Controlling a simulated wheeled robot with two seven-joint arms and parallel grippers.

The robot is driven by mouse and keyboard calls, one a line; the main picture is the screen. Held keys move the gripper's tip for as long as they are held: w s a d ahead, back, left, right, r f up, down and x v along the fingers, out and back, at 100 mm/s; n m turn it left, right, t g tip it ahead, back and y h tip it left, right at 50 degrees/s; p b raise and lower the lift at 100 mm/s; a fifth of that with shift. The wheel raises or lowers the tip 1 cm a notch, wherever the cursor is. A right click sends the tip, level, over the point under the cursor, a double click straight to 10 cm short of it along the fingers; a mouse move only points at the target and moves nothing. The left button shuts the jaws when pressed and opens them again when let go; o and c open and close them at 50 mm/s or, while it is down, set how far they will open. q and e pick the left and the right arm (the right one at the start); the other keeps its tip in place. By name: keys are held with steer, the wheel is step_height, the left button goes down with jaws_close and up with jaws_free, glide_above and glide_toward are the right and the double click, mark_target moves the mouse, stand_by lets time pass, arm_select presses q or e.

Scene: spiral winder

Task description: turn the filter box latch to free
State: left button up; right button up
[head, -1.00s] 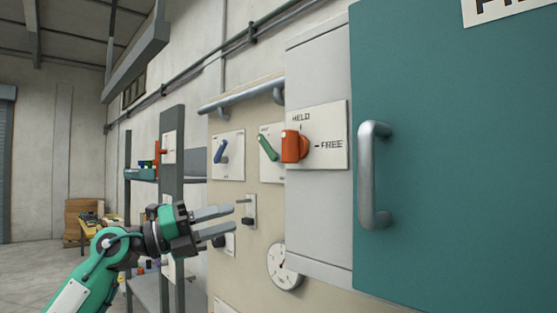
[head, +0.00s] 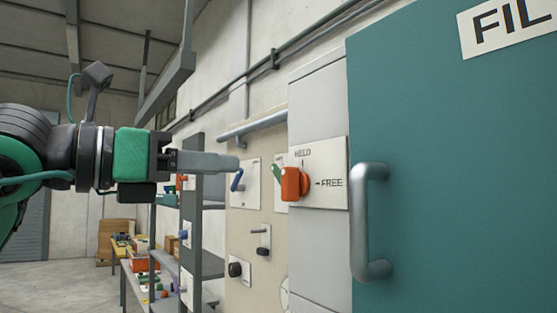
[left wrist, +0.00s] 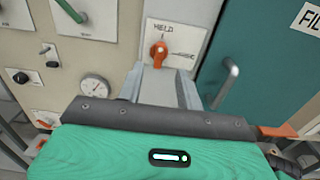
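The filter box latch is an orange knob (head: 293,184) on a white plate (head: 330,190) marked HELD above and FREE to the right. Its grip looks upright, toward HELD. It also shows in the left wrist view (left wrist: 159,52), just beyond the fingers. My left gripper (head: 236,164) points at the latch from the left, a little above its height and apart from it. In the left wrist view its two fingers (left wrist: 161,80) stand apart with nothing held between them. My right gripper is not in view.
The teal box door (head: 440,180) with a grey bar handle (head: 370,222) stands right of the latch. A beige panel (head: 258,215) with a blue lever (head: 237,180), a partly hidden green lever (head: 277,173) and a gauge (left wrist: 94,88) lies left. Shelves (head: 190,240) stand farther back.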

mark_target(283, 169)
arm_select(q)
steer(key=p+x, duration=0.5)
steer(key=x, duration=0.6)
steer(key=shift+s, duration=0.1)
jaws_close()
